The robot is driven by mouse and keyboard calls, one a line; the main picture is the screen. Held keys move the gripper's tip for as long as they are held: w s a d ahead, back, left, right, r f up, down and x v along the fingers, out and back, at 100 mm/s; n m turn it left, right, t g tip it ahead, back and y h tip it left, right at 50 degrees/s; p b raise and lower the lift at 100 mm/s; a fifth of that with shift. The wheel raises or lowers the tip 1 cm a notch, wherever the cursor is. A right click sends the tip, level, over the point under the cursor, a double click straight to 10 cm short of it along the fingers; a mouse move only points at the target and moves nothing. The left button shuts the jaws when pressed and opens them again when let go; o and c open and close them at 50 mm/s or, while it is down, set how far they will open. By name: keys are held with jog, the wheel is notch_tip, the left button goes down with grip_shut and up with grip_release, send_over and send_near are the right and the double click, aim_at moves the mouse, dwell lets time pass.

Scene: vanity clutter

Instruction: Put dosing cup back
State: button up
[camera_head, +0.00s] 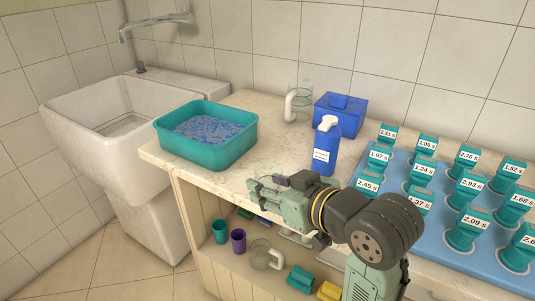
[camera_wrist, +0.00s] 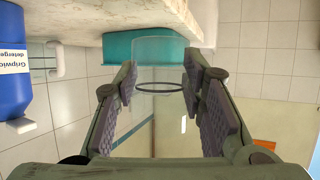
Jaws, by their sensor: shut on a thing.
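A clear, see-through cup (camera_wrist: 158,52) with a dark ring around it is between the finger pads of my gripper (camera_wrist: 160,82) in the wrist view. I take it for the dosing cup. My gripper is shut on it. In the head view my gripper (camera_head: 262,190) is at the front edge of the counter, and the cup is too faint to make out clearly there. A blue detergent bottle (camera_head: 325,150) with a white top stands on the counter behind my gripper; it also shows in the wrist view (camera_wrist: 12,70).
A teal basin (camera_head: 235,152) with blue-speckled contents stands on the counter (camera_head: 265,152), left of a clear jug (camera_head: 301,103) and blue box (camera_head: 343,118). Several labelled teal pieces stand on a blue tray (camera_head: 420,222) at right. Cups and another jug (camera_head: 262,256) are on the shelf below.

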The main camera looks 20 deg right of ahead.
jog(key=w+d, duration=0.1)
jog(key=w, duration=0.3)
jog(key=w+d+p, duration=0.1)
jog(key=w, duration=0.3)
jog(key=w+d+f+p, duration=0.1)
jog(key=w, duration=0.3)
jog(key=shift+w+d+f, duration=0.1)
jog(key=shift+w+d, duration=0.1)
jog(key=shift+d, duration=0.15)
notch_tip(320, 180, down, 3)
jog(key=shift+f+p, duration=0.2)
jog(key=shift+p, duration=0.2)
jog(key=shift+f, duration=0.1)
jog(key=shift+f+b, duration=0.25)
jog(key=shift+b, duration=0.05)
jog(key=o, duration=1.2)
jog(key=shift+r, duration=0.1)
